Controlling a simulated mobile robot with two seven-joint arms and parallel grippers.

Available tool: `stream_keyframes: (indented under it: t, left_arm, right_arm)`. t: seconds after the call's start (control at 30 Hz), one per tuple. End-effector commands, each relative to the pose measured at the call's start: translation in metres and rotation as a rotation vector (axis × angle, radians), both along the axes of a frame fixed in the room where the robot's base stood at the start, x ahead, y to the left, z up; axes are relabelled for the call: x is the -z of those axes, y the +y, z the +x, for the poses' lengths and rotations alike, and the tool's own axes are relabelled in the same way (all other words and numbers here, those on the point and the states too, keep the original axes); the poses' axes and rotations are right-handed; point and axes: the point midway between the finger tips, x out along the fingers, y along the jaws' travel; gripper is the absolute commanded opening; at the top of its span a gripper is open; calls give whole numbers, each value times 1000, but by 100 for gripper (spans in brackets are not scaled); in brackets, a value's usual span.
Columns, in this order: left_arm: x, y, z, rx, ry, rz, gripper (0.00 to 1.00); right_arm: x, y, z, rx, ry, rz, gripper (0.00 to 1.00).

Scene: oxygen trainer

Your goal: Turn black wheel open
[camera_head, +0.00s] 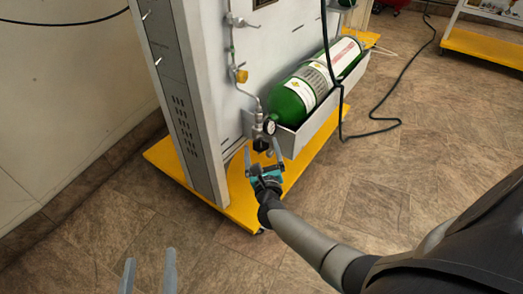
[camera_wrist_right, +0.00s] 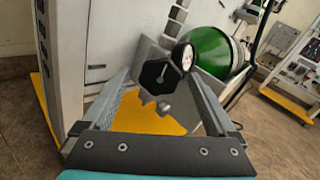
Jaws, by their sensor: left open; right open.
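The black wheel (camera_wrist_right: 156,78) is a dark, many-sided knob on the valve fitting, seen face-on in the right wrist view. In the head view it is small and dark (camera_head: 262,145), below a round gauge (camera_head: 269,127). My right gripper (camera_head: 263,153) is open, with one finger on each side of the wheel. In the wrist view, gaps show between the wheel and both fingers, so no grip shows. The wheel's depth relative to the fingertips is hard to judge. My left gripper (camera_head: 149,264) is open and empty at the bottom edge, far from the wheel.
A green cylinder (camera_head: 299,102) lies in a grey trough (camera_head: 313,128) beside the valve. The grey panel (camera_head: 184,95) stands on a yellow base (camera_head: 233,206). A black hose (camera_head: 335,75) hangs past the cylinder.

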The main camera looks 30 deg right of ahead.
Motion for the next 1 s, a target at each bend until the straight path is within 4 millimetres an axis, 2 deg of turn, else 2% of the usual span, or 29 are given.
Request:
stream_keyframes:
  t: [0.37,1.0]
  left_arm:
    - [-1,-1,-1,-1,-14,-11,78]
    - [-1,0,-1,-1,-13,-9,78]
  right_arm:
    - [0,-1,3,1,0,0,93]
    - [0,-1,2,1,0,0,22]
